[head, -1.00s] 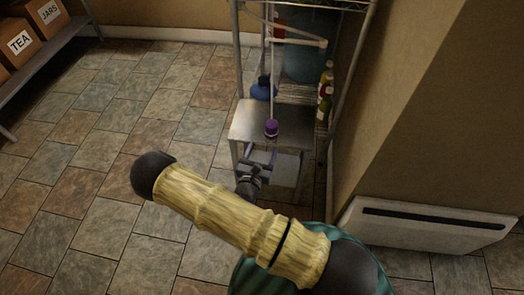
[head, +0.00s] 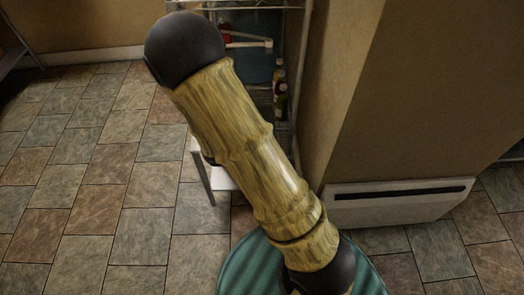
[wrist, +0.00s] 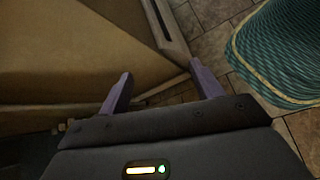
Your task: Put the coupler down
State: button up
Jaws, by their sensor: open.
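My gripper (wrist: 160,70) shows in the wrist view with its two purple fingers spread apart. Nothing is between the fingers; beyond them are a tan wall and floor tiles. In the head view my own arm crosses the middle and hides the gripper. I cannot make out the coupler in either current view. The metal rack (head: 302,75) stands behind my arm, and most of its lower shelf is hidden.
Bottles (head: 281,92) and a large dark blue vessel (head: 258,62) stand on the rack. A tan wall (head: 400,90) with a white slotted panel (head: 386,203) is close on the right. The tiled floor (head: 95,190) on the left is clear.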

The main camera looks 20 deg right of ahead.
jog(key=a+r+m+t+y, duration=0.4)
jog(key=a+r+m+y, duration=0.1)
jog(key=r+m+y, duration=0.4)
jog(key=shift+a+r+m+t+y, duration=0.15)
jog(key=shift+r+m+t+y, duration=0.2)
jog(key=shift+r+m, duration=0.55)
jog(key=shift+c, duration=0.3)
